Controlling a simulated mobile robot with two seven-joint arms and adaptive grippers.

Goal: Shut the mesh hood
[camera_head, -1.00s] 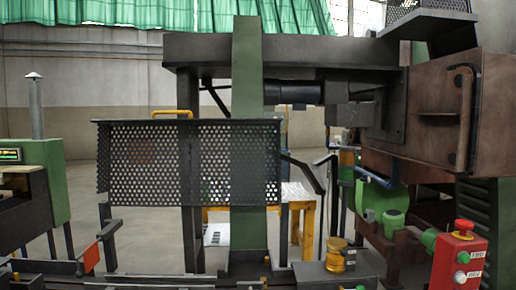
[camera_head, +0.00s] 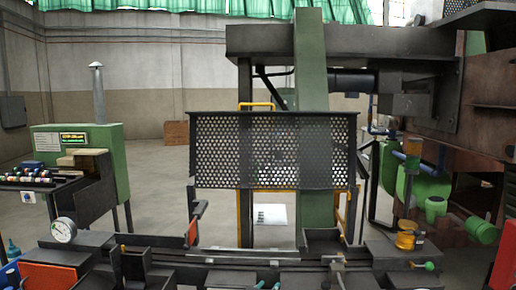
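The mesh hood (camera_head: 272,152) is a dark perforated panel with a flat top edge and short side pieces, in the middle of the head view. It stands upright above the dark machine bed, with an open gap between its lower edge and the bed. A yellow handle (camera_head: 256,105) shows above its top edge. A green upright column (camera_head: 311,60) rises above the hood and shows below it. Neither of my grippers is in view.
A green cabinet (camera_head: 113,165) with a chimney stands at the left. A pressure gauge (camera_head: 63,230) is at the front left. Open floor lies behind the bed.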

